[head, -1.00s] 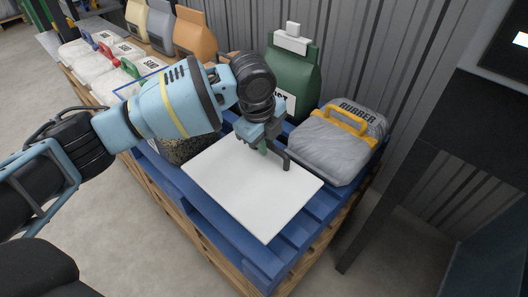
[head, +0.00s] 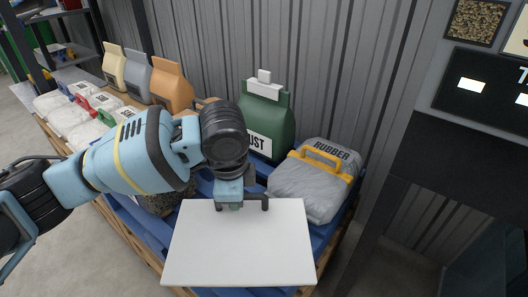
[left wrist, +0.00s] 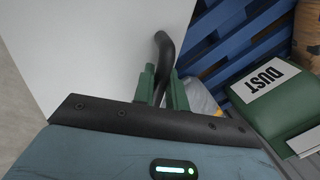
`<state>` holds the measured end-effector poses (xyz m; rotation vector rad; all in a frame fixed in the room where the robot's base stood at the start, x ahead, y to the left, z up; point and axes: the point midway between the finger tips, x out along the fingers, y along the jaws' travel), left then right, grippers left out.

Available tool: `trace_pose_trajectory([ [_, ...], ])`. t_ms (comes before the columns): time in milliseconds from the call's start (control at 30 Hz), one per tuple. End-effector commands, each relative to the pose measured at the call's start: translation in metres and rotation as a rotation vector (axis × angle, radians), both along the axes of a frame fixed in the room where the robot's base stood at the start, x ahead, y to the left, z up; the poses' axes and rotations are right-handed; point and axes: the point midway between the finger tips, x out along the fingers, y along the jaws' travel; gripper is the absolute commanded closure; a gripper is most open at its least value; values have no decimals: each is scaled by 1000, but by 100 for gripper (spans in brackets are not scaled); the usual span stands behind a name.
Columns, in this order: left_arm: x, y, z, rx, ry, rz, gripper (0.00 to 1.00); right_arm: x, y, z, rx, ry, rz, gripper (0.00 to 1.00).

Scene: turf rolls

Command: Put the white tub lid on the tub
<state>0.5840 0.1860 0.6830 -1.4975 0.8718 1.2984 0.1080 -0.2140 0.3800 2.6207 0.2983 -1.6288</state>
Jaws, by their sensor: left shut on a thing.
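The white tub lid (head: 240,250) is a flat white panel with a dark bar handle (head: 256,200) at its far edge. My left gripper (head: 231,205) is shut on that handle. In the left wrist view the green fingers (left wrist: 162,90) close around the dark curved handle (left wrist: 163,55), with the white lid (left wrist: 95,45) to the left. The lid is in front of the blue pallet; its height above it is hard to tell. A dark speckled, grainy mass (head: 158,203) shows left of the lid, partly behind my arm. I cannot make out the tub's rim. My right gripper is out of view.
A grey RUBBER sack (head: 305,188) with a yellow handle lies right of my gripper on the blue pallet (head: 335,220). A green DUST bag (head: 266,120) stands behind. Several bags and sacks line the left. A corrugated wall (head: 330,70) closes the back.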

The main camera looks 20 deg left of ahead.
Motion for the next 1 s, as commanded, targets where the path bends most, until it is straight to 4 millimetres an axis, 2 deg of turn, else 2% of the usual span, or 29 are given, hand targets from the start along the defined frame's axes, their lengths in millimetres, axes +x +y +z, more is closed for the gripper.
trace_pose_trajectory([
  [233,-39,5,6,1,-1,388,100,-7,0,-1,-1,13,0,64],
  [600,-97,20,12,1,0,972,100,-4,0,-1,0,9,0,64],
  [800,-117,27,14,-1,0,1180,100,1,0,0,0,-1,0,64],
  [1000,-124,29,15,-1,1,1253,100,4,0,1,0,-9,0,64],
])
